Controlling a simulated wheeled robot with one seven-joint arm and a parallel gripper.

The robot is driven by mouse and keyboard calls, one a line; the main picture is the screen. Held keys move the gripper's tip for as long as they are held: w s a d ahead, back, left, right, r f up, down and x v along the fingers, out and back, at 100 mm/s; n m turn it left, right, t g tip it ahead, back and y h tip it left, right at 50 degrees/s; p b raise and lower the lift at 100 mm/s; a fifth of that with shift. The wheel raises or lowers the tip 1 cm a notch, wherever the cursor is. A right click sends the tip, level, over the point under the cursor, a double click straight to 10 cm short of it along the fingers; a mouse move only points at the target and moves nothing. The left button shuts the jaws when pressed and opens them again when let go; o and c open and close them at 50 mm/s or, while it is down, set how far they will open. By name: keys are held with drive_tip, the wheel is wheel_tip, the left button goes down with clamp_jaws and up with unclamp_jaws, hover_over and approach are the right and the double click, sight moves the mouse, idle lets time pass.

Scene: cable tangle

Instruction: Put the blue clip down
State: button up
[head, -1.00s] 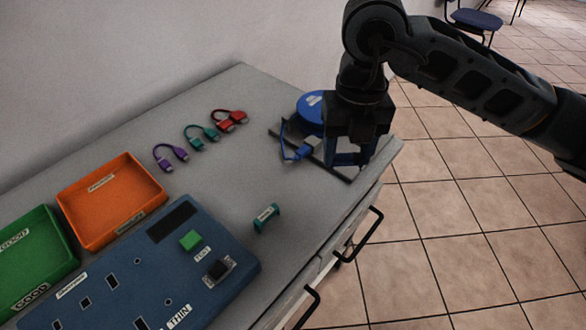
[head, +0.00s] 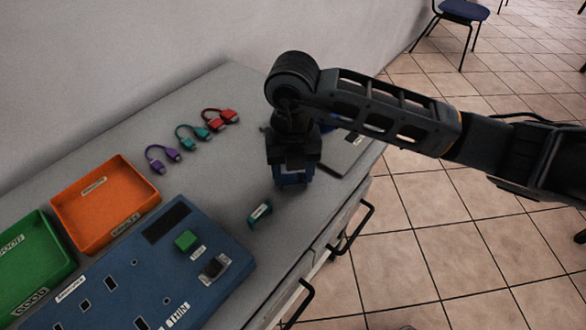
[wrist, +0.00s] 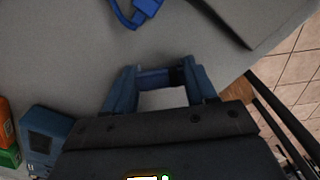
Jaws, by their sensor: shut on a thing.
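My gripper (head: 292,182) is over the right part of the grey table, just right of a small teal clip (head: 260,213) with a white label. In the wrist view its two blue fingers (wrist: 158,84) are shut on the blue clip (wrist: 153,78), a short blue bar spanning between them. In the head view the blue clip is mostly hidden by the gripper. I cannot tell whether it touches the table.
Purple, teal and red cables lie behind. An orange tray (head: 65,209), a green tray (head: 22,298) and a blue test panel (head: 150,262) are at left.

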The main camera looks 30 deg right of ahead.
sight(292, 175)
drive_tip(key=shift+f, duration=0.2)
drive_tip(key=o, duration=1.1)
drive_tip(key=shift+r, duration=0.1)
drive_tip(key=shift+c, duration=0.2)
wheel_tip(292, 175, up, 12)
drive_tip(key=shift+r+b, duration=0.15)
drive_tip(key=shift+b, duration=0.15)
drive_tip(key=shift+a, duration=0.1)
